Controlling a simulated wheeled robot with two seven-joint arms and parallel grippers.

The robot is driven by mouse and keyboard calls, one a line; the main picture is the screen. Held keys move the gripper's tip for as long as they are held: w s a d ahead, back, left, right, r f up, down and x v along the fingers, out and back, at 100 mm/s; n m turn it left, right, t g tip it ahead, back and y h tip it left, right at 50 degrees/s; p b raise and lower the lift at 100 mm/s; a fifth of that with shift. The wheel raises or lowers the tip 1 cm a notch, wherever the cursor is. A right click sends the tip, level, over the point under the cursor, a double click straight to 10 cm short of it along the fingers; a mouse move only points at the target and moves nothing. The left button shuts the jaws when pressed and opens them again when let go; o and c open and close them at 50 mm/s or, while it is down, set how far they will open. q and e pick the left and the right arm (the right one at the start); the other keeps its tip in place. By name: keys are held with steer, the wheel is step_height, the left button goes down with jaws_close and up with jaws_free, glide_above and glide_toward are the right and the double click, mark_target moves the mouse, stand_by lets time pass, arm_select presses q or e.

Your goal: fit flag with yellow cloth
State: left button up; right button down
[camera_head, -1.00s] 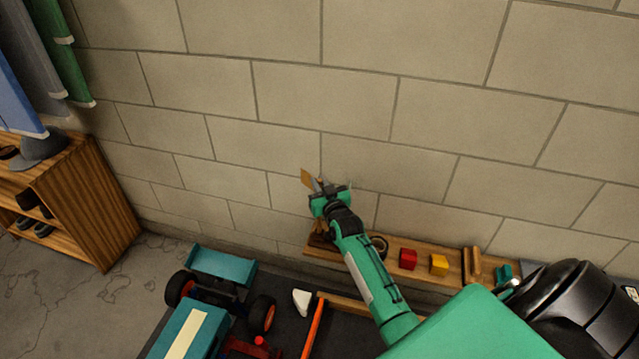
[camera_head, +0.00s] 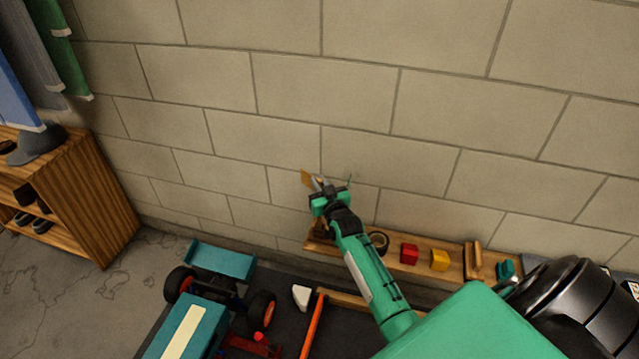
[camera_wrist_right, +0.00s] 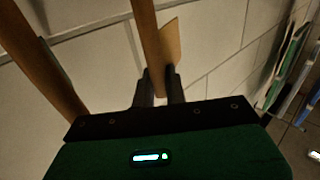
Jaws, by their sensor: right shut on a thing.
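My right gripper (camera_head: 328,188) is raised in front of the block wall, above the left end of a wooden shelf. It is shut on the flag, whose small yellow-tan cloth (camera_head: 307,178) sticks out to the left of the fingers. In the right wrist view, the flag's brown pole (camera_wrist_right: 148,40) rises between the fingertips (camera_wrist_right: 160,82), with the tan cloth (camera_wrist_right: 172,42) on its right side. The pole's lower end is hidden. The teal racecar (camera_head: 190,325) with a rear wing (camera_head: 222,261) is at lower left, partly cut off. My left gripper is not in view.
The wooden shelf (camera_head: 340,249) along the wall holds a red block (camera_head: 409,253), a yellow block (camera_head: 439,260) and a dark ring (camera_head: 378,242). A white piece (camera_head: 301,297) and an orange bar (camera_head: 313,328) are beside the car. A wooden cabinet (camera_head: 95,215) stands at left.

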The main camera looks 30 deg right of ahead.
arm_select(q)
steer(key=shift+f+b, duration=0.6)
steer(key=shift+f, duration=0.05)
arm_select(e)
steer(key=shift+f, duration=1)
steer(key=c, duration=1.3)
jaws_free()
steer(key=shift+c, duration=0.2)
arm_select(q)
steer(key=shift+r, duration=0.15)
